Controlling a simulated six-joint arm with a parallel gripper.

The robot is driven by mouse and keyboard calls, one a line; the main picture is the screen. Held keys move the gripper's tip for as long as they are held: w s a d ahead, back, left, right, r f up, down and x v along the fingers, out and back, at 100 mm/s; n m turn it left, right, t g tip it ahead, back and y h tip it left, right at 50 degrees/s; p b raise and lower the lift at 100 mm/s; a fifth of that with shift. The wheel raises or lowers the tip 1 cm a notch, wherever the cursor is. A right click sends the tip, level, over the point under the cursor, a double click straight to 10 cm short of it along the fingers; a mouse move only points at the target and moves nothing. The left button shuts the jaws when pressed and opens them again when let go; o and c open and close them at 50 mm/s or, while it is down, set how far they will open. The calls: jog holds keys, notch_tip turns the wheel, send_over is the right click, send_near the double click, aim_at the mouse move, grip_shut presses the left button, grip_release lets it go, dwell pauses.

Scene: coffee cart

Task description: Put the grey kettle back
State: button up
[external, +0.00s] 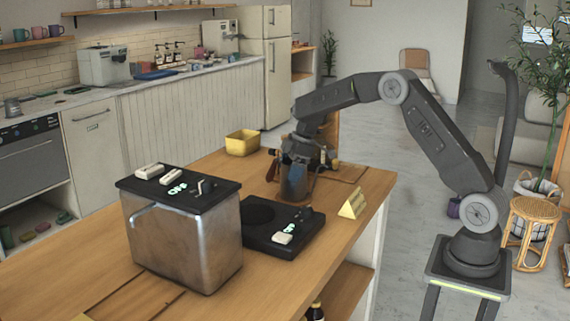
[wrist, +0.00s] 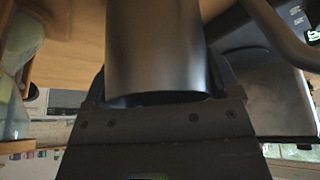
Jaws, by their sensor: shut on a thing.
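The grey kettle (external: 294,182) is at the far side of the black hot plate (external: 268,243) on the wooden counter. It looks roughly upright; I cannot tell whether its base touches the counter. My gripper (external: 314,162) is at the kettle's upper right side and shut on it; the exact grip is hard to see. In the wrist view a dark grey cylinder, apparently the kettle body (wrist: 155,45), fills the upper middle. The hot plate's round dark burner is bare.
A metal coffee machine (external: 185,243) with a black top stands left of the hot plate. A yellow bin (external: 242,143) is at the counter's back, and a small yellow sign (external: 352,204) stands near the right edge. Some bare wood lies behind the hot plate.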

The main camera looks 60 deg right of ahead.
dwell(0.3)
jog(key=o, duration=1.2)
jog(key=shift+f, duration=0.15)
jog(key=shift+c, duration=0.2)
jog(key=v, duration=1.2)
jog(key=shift+r, duration=0.2)
jog(key=s+a+r+m+h, duration=0.1)
jog(key=s+a+r+m, duration=0.1)
jog(key=s+a+r, duration=0.35)
jog(key=s+a+r+m+h, duration=0.1)
jog(key=s+a+r+m, duration=0.15)
jog(key=s, duration=0.55)
jog(key=s+a+f+m+t, duration=0.1)
jog(key=s+a+f+m, duration=0.1)
jog(key=s, duration=0.6)
jog(key=s+a+f+m+t+h, duration=0.1)
jog(key=s+a+f+m, duration=0.1)
jog(key=s, duration=0.7)
jog(key=shift+f, duration=0.45)
